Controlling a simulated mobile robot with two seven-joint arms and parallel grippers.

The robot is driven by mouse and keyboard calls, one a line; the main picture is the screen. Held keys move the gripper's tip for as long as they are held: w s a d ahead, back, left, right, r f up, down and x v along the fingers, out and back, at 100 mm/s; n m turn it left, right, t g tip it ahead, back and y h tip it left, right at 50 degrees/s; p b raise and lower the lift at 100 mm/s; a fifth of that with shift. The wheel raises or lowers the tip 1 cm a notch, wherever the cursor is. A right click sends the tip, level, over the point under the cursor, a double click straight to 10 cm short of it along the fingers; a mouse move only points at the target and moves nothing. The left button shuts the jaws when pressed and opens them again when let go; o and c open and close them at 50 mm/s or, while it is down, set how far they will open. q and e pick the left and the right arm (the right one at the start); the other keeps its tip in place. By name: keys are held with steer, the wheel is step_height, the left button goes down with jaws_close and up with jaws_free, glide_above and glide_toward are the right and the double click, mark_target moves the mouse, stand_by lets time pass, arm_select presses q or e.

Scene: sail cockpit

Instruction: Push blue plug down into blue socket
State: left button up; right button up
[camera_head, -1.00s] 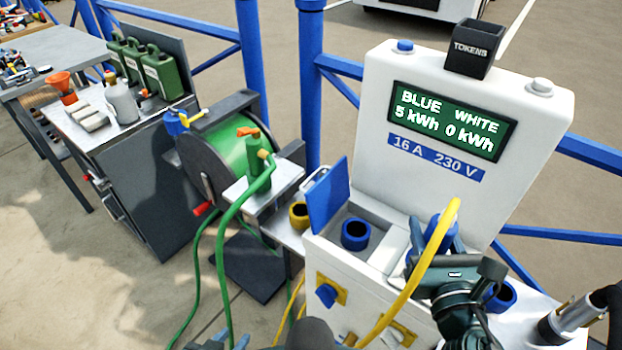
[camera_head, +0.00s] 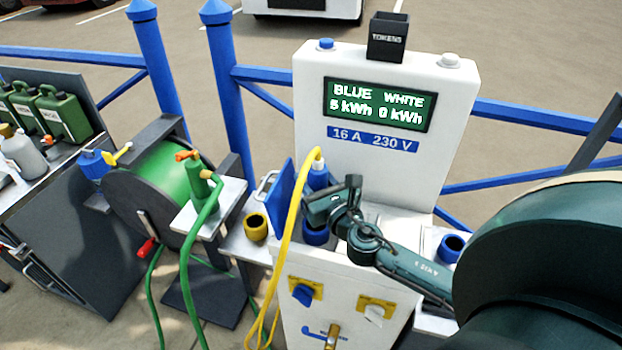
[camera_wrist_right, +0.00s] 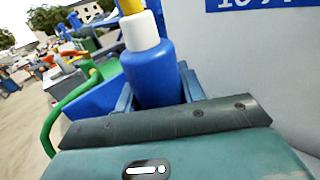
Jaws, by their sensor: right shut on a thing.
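The blue plug (camera_head: 318,176) is upright, with a white collar and a yellow cable (camera_head: 288,235) arching from its top down the front. My right gripper (camera_head: 325,208) is shut on it. The plug also shows between the fingers in the right wrist view (camera_wrist_right: 152,75). The blue socket (camera_head: 316,237) lies directly below the gripper on the white power post, beside its raised blue lid (camera_head: 284,192). The gripper hides the plug's lower end, so I cannot tell whether it has entered the socket. My left gripper is not in view.
The post's panel (camera_head: 375,105) reads BLUE 5 kWh, WHITE 0 kWh. A blue knob (camera_head: 303,293) and a white knob (camera_head: 374,312) are on its front. A yellow ring (camera_head: 256,227) and a green hose reel (camera_head: 160,175) stand left; another blue ring (camera_head: 453,247) is right.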

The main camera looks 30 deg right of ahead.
step_height(320, 180, down, 3)
steer(key=b, duration=0.2)
steer(key=shift+f+b, duration=0.15)
steer(key=shift+b, duration=0.25)
steer(key=shift+f+b, duration=0.7)
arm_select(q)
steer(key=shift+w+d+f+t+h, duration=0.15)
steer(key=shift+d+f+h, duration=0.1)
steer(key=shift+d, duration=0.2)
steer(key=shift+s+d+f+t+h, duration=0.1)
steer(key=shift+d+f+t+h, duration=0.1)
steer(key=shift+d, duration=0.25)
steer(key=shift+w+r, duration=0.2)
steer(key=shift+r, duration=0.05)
arm_select(e)
steer(key=shift+a, duration=0.1)
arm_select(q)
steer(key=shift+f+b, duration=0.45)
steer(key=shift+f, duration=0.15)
arm_select(e)
steer(key=shift+f, duration=0.65)
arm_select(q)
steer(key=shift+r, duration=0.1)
arm_select(e)
steer(key=o, duration=0.9)
steer(key=shift+s, duration=0.1)
